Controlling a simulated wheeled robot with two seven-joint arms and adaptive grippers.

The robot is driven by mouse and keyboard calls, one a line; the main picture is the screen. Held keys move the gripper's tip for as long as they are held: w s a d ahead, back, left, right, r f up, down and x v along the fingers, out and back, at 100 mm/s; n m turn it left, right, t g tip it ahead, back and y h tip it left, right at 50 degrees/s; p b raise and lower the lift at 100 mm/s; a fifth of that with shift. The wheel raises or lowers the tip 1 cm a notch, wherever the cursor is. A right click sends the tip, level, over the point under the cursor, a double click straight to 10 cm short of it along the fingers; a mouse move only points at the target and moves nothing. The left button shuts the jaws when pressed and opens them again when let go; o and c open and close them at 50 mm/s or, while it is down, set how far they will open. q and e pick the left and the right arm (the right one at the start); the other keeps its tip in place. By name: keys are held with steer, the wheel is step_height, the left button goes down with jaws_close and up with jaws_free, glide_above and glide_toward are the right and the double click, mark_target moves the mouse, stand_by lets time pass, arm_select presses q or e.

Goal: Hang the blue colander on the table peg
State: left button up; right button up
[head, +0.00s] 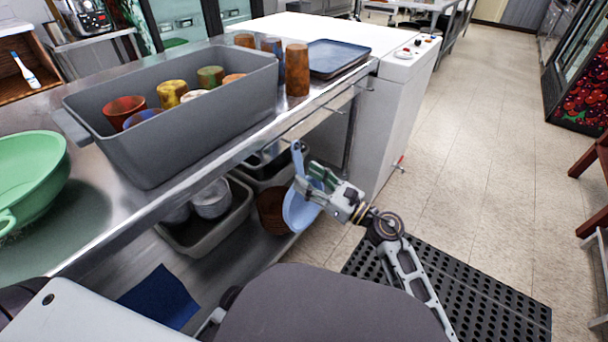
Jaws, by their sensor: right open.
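The blue colander (300,211) is upright and edge-on beside the table's right edge, with its long handle (297,155) pointing up. The handle's top is close to a thin metal peg (287,140) on the table edge; I cannot tell whether it hangs on it. My right gripper (313,180) is open at the colander's right side, around or against its upper part; contact is unclear. The gripper hides part of the bowl. My left gripper is out of view.
More pegs (335,109) line the table edge. A grey bin (165,155) of cups, a green colander (30,172) and blue trays (335,57) stand on the metal table.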

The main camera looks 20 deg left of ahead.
steer(key=v, duration=0.9)
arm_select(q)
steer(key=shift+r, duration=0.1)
arm_select(e)
steer(key=shift+r, duration=0.1)
stand_by(0.4)
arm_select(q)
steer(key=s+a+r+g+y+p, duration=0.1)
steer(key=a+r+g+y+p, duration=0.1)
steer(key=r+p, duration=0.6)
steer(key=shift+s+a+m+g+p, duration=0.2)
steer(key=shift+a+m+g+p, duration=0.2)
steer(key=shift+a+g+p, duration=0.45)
arm_select(e)
step_height(320, 180, up, 9)
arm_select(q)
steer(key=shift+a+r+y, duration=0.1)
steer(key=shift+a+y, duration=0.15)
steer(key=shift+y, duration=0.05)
arm_select(e)
steer(key=shift+r, duration=0.25)
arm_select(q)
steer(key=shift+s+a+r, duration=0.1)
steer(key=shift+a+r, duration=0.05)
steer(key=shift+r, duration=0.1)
arm_select(e)
steer(key=shift+r, duration=0.25)
